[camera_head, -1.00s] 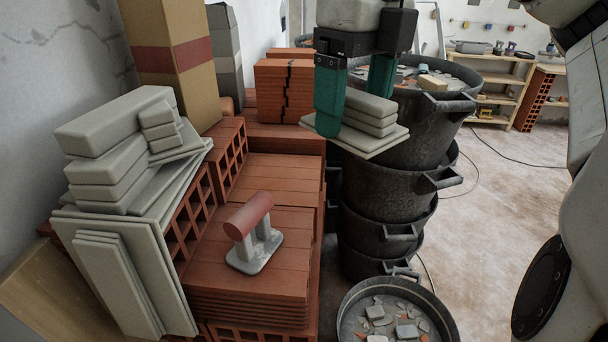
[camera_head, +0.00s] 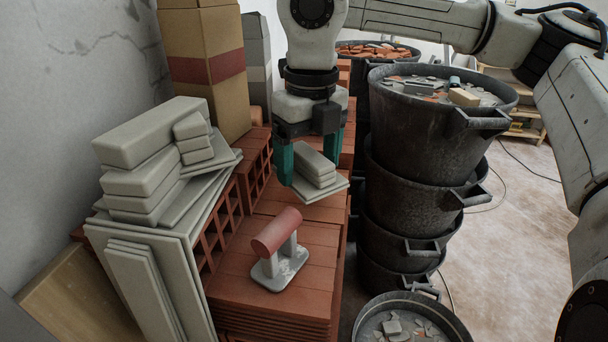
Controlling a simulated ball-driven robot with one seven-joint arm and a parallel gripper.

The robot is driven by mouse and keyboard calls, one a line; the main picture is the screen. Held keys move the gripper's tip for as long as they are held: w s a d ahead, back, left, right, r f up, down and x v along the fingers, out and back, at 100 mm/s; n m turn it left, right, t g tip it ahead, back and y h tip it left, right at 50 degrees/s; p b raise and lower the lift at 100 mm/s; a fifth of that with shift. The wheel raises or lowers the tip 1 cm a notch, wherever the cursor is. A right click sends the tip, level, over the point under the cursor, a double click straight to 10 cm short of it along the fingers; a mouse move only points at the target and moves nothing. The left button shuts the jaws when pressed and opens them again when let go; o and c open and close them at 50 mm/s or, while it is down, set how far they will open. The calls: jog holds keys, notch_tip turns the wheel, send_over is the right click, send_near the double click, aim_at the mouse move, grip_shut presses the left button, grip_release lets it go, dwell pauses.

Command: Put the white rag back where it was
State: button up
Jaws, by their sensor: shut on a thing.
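A red-handled float (camera_head: 277,232) stands on the bricks just in front of the rag. Stacked black buckets (camera_head: 425,130) with rubble stand close at the right. A tall cardboard box (camera_head: 205,70) stands behind.

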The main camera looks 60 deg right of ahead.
aim_at(304, 179)
jog(key=shift+w+f, duration=0.2)
jog(key=shift+f, duration=0.05)
jog(key=shift+w+f+p, duration=0.15)
jog(key=shift+f+p, duration=0.05)
jog(key=shift+f, duration=0.75)
jog(key=shift+w+f+p, duration=0.1)
jog(key=shift+f+p, duration=0.1)
jog(key=shift+f, duration=0.7)
jog(key=shift+f, duration=0.15)
jog(key=o, duration=1)
notch_tip(304, 179, up, 12)
jog(key=shift+s+r+b, duration=0.1)
jog(key=shift+r+b, duration=0.1)
jog(key=shift+b, duration=0.25)
